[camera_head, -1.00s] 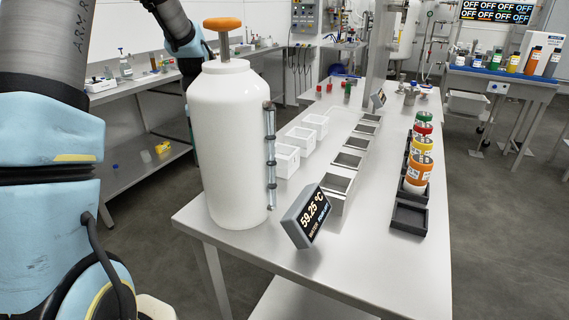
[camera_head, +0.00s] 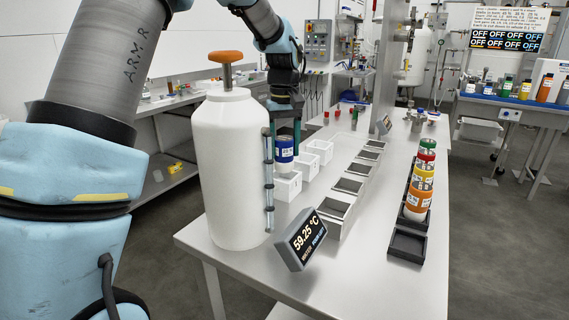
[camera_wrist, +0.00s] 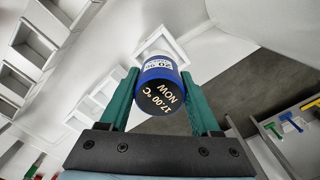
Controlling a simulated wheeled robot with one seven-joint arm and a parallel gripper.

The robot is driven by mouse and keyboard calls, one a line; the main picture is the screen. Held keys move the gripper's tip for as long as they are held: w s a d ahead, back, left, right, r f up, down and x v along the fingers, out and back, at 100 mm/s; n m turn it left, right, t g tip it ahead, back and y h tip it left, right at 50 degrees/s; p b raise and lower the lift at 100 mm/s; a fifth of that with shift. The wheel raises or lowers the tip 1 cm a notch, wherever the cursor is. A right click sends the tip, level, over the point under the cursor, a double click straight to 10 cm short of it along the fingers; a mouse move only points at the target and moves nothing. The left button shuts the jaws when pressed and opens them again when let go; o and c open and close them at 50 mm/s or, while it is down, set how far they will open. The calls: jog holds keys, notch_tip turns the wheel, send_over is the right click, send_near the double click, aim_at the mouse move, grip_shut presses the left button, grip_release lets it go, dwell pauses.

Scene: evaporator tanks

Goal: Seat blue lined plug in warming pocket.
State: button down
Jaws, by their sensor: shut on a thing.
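The blue lined plug (camera_head: 284,153), a blue cylinder with a white label, is upright in my gripper (camera_head: 287,140). It also shows in the wrist view (camera_wrist: 165,83), between both green fingers, its dark top reading 17.00 °C NOW. My gripper is shut on it. The plug is over the nearest white open box (camera_head: 287,188); I cannot tell whether its lower end is inside. A row of steel-rimmed open pockets (camera_head: 349,186) runs just right of the white boxes. Which opening is the warming pocket is not labelled.
A tall white tank (camera_head: 232,175) with an orange knob stands left of the plug. A display (camera_head: 300,240) reading 59.25 °C stands in front. The table between is clear.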

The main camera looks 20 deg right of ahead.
aim_at(284, 163)
jog(key=shift+f+p, duration=0.35)
jog(key=shift+f, duration=1.8)
jog(key=shift+f, duration=0.2)
jog(key=shift+c, duration=0.5)
grip_release()
notch_tip(284, 163, up, 12)
jog(key=shift+r+b, duration=0.2)
jog(key=shift+b, duration=0.6)
